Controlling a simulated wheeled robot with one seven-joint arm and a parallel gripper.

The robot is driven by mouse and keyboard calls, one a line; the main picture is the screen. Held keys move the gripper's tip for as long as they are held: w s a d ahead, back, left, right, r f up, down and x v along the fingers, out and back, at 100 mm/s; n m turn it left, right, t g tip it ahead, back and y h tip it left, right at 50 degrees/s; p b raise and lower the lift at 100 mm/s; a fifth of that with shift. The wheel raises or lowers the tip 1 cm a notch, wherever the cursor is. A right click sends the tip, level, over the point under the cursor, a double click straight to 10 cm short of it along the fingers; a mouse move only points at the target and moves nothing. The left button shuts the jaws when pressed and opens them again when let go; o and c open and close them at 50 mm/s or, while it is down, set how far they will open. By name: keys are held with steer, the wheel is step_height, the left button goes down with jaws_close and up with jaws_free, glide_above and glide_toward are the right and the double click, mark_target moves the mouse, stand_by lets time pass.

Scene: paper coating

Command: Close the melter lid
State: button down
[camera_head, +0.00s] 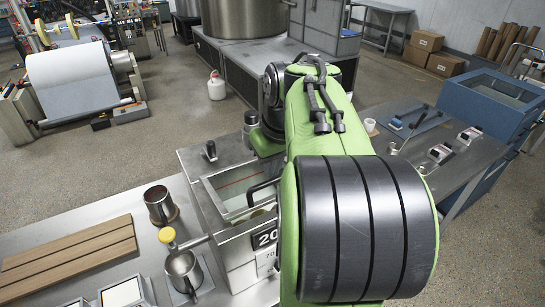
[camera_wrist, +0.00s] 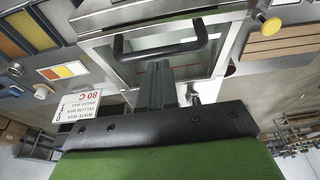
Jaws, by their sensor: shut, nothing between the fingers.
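The melter (camera_head: 237,238) is a metal box with a display and a white label on its front, left of my arm. Its metal-rimmed top shows a red line and a pale area inside. A black bar handle (camera_head: 262,188) is partly hidden by my arm; I cannot tell the lid's angle. In the wrist view the handle (camera_wrist: 160,53) crosses the framed opening. My gripper (camera_wrist: 155,72) is shut and empty, its fingertips close to the handle; I cannot tell if they touch. My arm hides the gripper in the head view.
Steel cups (camera_head: 160,205) and (camera_head: 184,272) and a yellow-knobbed part (camera_head: 167,235) stand left of the melter. A wooden board (camera_head: 68,260) lies farther left. A side table (camera_head: 455,150) with small items stands right of my arm.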

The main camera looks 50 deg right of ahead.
mark_target(275, 197)
stand_by(0.3)
steer(key=s+f+b, duration=0.1)
steer(key=b, duration=0.1)
steer(key=f+t+b, duration=0.1)
steer(key=f+b, duration=0.1)
steer(key=b, duration=0.1)
steer(key=s+a+f+t+b, duration=0.1)
steer(key=f+b, duration=0.1)
steer(key=b, duration=0.1)
steer(key=shift+s+f+h, duration=0.25)
steer(key=shift+s+h, duration=0.05)
steer(key=shift+s, duration=0.05)
steer(key=shift+s+f, duration=0.2)
steer(key=shift+f, duration=0.1)
